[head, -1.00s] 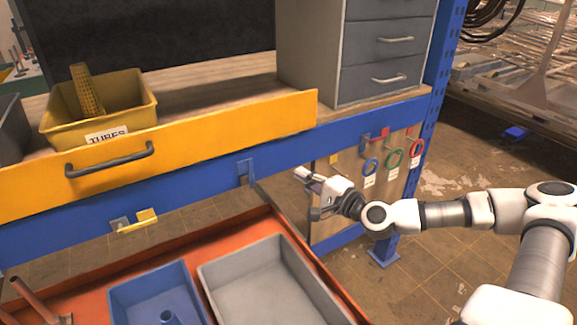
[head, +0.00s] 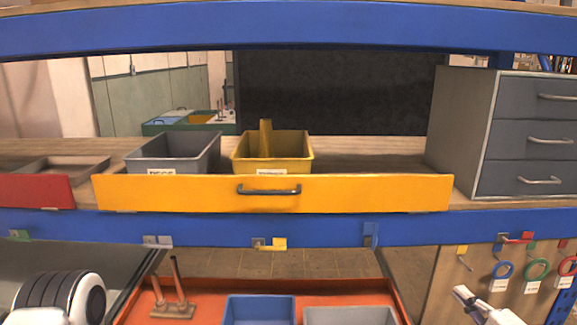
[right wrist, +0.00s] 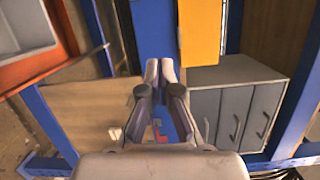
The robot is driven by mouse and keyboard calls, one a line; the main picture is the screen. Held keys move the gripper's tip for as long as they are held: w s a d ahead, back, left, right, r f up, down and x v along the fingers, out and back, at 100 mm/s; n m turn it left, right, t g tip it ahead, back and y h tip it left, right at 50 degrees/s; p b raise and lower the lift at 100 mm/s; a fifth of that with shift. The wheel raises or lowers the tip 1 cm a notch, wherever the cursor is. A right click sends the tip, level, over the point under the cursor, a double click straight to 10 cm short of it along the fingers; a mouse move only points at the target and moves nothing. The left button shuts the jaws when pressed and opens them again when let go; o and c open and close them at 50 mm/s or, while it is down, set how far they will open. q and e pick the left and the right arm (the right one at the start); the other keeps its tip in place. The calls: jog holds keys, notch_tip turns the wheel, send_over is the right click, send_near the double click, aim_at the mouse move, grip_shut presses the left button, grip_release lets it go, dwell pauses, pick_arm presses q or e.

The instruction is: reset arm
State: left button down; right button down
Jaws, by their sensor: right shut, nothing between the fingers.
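My right gripper (head: 462,292) shows at the lower right of the head view, in front of the wooden pegboard. Its fingers are together and hold nothing. In the right wrist view the closed fingertips (right wrist: 160,70) point toward the blue shelf beam (right wrist: 150,35), with the yellow drawer front (right wrist: 200,35) beyond to the right. A white and black part of my left arm shows at the lower left of the head view; its gripper is out of the picture.
The yellow drawer front (head: 350,193) spans the blue workbench beam (head: 330,232). A yellow bin (head: 290,150) and grey bin (head: 170,152) stand behind it. A grey drawer cabinet (head: 465,125) is at right. A red-orange tray (head: 220,285) with blue and grey bins lies below.

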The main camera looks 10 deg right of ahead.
jog(key=s+a+f+n+g+y, duration=0.1)
jog(key=s+a+f+n+g, duration=0.4)
jog(key=f, duration=0.5)
jog(key=s+a+f+n+g+y, duration=0.1)
jog(key=s+a+f+n+g, duration=0.25)
jog(key=a+f+g, duration=0.5)
jog(key=s+a+f+n+g+h, duration=0.2)
jog(key=s+f+n, duration=0.2)
jog(key=s, duration=0.5)
jog(key=s+a+f+n+g+h, duration=0.2)
jog(key=s+f+n, duration=0.2)
jog(key=s+f, duration=0.4)
jog(key=shift+s+a, duration=0.25)
jog(key=shift+s, duration=0.65)
